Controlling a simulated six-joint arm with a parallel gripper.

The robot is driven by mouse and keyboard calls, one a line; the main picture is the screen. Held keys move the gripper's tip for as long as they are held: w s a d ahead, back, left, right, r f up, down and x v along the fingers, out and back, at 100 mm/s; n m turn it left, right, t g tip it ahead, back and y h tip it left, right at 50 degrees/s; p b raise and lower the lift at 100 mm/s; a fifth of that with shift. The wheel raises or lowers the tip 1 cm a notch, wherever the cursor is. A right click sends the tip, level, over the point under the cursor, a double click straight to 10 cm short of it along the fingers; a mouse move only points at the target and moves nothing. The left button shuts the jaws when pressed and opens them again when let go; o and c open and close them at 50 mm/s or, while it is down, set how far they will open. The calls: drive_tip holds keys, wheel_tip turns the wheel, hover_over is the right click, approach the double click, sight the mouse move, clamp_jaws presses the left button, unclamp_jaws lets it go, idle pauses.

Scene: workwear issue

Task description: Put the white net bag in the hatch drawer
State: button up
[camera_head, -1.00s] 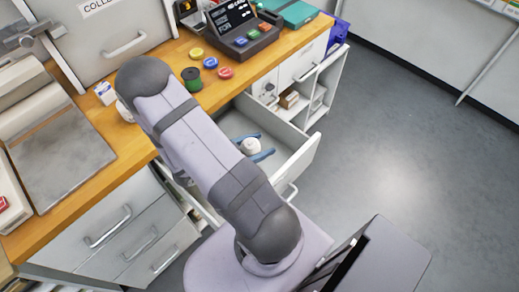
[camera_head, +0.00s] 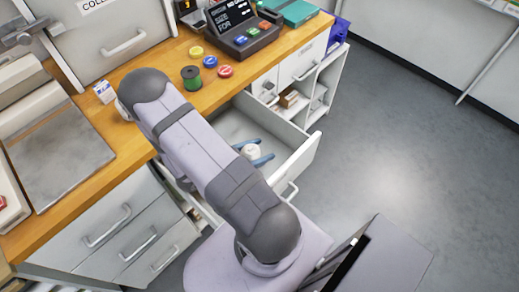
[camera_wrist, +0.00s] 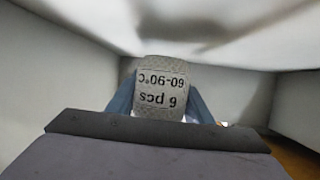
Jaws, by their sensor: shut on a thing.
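The white net bag (camera_wrist: 162,88) fills the middle of the wrist view, with upside-down dark print reading "6 pcs" and "60-90°C". My gripper (camera_head: 256,153) has blue fingers and is shut on the bag, one finger on each side of it. In the head view the bag (camera_head: 252,150) is a small pale shape between the fingers. Both are within the outline of the open white drawer (camera_head: 302,165) under the counter. Pale drawer walls surround them in the wrist view. Whether the bag touches the drawer floor cannot be told. My arm hides the drawer's left part.
The wooden counter (camera_head: 122,132) runs above the drawer, carrying coloured round pieces, a dark green spool (camera_head: 191,78) and a dark console (camera_head: 243,38). An open shelf unit (camera_head: 322,92) stands right of the drawer. The grey floor on the right is clear.

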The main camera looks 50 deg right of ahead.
sight(246, 152)
drive_tip(key=shift+f, duration=0.1)
drive_tip(key=o, duration=1.1)
drive_tip(key=shift+w+a+r+p, duration=0.1)
drive_tip(key=shift+a+r+p, duration=0.05)
drive_tip(key=shift+r+p, duration=0.6)
drive_tip(key=p+v, duration=0.1)
drive_tip(key=v, duration=0.1)
drive_tip(key=r+p+v, duration=0.1)
drive_tip(key=p+v, duration=0.1)
drive_tip(key=v, duration=0.1)
wheel_tip(246, 152, up, 4)
drive_tip(key=p, duration=0.4)
drive_tip(key=shift+r+p, duration=0.85)
drive_tip(key=shift+p, duration=0.05)
